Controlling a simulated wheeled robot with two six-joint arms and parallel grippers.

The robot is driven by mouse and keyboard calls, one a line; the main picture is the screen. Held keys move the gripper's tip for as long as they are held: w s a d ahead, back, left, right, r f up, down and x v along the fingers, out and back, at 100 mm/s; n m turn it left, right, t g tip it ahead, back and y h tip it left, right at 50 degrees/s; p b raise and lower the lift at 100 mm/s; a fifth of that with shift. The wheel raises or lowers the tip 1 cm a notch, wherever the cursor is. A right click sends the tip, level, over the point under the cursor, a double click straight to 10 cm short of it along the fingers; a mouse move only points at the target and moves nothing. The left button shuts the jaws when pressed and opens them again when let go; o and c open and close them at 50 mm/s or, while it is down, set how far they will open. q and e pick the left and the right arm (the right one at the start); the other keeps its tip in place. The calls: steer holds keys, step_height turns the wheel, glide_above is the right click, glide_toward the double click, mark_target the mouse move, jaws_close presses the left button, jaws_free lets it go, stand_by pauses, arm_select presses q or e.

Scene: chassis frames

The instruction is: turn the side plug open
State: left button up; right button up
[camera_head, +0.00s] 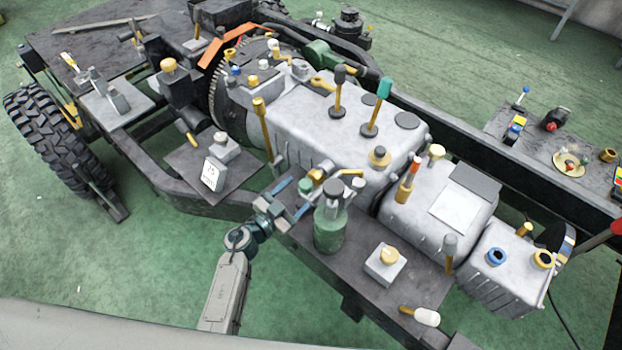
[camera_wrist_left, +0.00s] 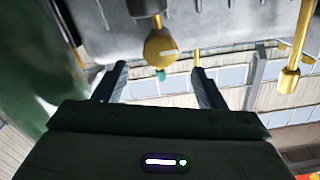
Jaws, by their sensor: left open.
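The likely side plug is a round yellow knob (camera_wrist_left: 160,47) with a pale bar mark, on a short yellow stem against the grey housing in the left wrist view. My left gripper (camera_wrist_left: 159,68) is open, and the knob appears between and just beyond its fingertips, with no visible contact. In the head view my left gripper (camera_head: 296,198) reaches in beside the grey gearbox housing (camera_head: 320,125), left of a green bottle-like cylinder (camera_head: 331,222). I cannot clearly make out the plug in the head view. My right gripper is not in view.
The green cylinder stands very close to the right of the gripper. A dark side plate (camera_head: 357,285) carries a yellow-knobbed box (camera_head: 386,263). A yellow rod (camera_wrist_left: 290,75) hangs at right in the wrist view. Green floor (camera_head: 130,270) is free left of the arm.

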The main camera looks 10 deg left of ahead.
mark_target(312, 179)
arm_select(q)
steer(key=x, duration=0.6)
steer(key=shift+d, duration=0.1)
steer(key=shift+c, duration=0.4)
steer(key=c, duration=0.9)
steer(key=shift+r+p, duration=0.1)
steer(key=shift+p, duration=0.5)
steer(key=n+p, duration=0.2)
steer(key=p, duration=0.1)
steer(key=n+p, duration=0.2)
steer(key=p, duration=0.1)
steer(key=shift+w+r, duration=0.1)
steer(key=shift+r, duration=0.1)
steer(key=shift+f+n+p, duration=0.25)
steer(key=shift+n+p, duration=1.25)
steer(key=shift+p, duration=0.2)
